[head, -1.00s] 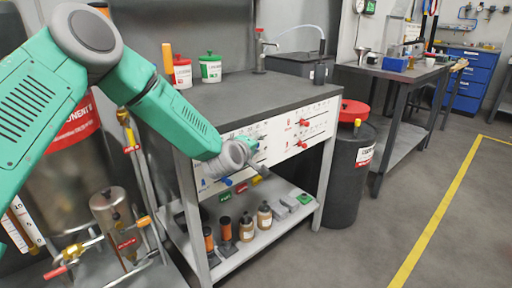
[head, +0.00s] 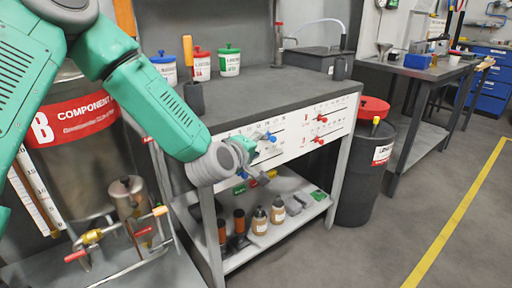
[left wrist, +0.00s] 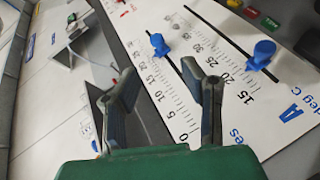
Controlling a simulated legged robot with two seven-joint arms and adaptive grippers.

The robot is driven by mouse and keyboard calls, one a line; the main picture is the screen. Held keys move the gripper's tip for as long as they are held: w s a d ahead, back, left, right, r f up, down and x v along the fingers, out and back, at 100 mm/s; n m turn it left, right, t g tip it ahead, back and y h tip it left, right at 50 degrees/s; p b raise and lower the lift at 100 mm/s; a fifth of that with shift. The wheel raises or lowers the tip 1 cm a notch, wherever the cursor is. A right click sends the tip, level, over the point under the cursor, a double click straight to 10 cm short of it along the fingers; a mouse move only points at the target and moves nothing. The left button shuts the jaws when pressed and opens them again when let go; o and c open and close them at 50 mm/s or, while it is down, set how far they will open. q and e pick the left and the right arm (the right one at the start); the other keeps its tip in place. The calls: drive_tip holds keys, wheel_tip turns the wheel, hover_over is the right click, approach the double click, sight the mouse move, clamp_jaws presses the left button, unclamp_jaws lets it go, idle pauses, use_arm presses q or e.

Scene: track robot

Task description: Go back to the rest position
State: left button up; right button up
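My left gripper (head: 266,162) is in front of the white slider panel (head: 290,135) of the workbench, near its left part. In the left wrist view its two fingers (left wrist: 165,85) are spread with nothing between them. Two blue slider knobs, one nearer the middle (left wrist: 158,44) and one at the right (left wrist: 262,55), stand on the panel beyond the fingertips, apart from them. One blue knob also shows just above the gripper in the head view (head: 271,138). Two red knobs (head: 321,118) sit further right on the panel. My right gripper is not in view.
Lidded tubs (head: 229,62) stand on the grey benchtop (head: 265,95). Several bottles (head: 260,221) stand on the lower shelf. A black bin with a red lid (head: 368,165) is right of the bench. Open floor with a yellow line (head: 465,205) lies further right.

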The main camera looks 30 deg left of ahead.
use_arm(q)
drive_tip(key=shift+s+r, duration=0.15)
drive_tip(key=shift+s, duration=0.4)
drive_tip(key=s+d+f+m+g+h+p, duration=0.1)
drive_tip(key=s+d+f+m+g+p, duration=0.25)
drive_tip(key=s+f, duration=0.35)
drive_tip(key=s+d+f+m+g+h+p, duration=0.1)
drive_tip(key=s+d+f+m+g+p, duration=0.15)
drive_tip(key=s+f+m, duration=0.4)
drive_tip(key=s+f+m+g+p, duration=0.1)
drive_tip(key=s+f+m+g, duration=0.2)
drive_tip(key=s, duration=0.9)
drive_tip(key=s+a+f+m+g+y+p, duration=0.1)
drive_tip(key=s+f+g, duration=0.4)
drive_tip(key=s, duration=0.7)
drive_tip(key=shift+s+m+p, duration=0.2)
drive_tip(key=shift+m+p, duration=0.55)
drive_tip(key=shift+m, duration=0.25)
drive_tip(key=shift+w, duration=0.1)
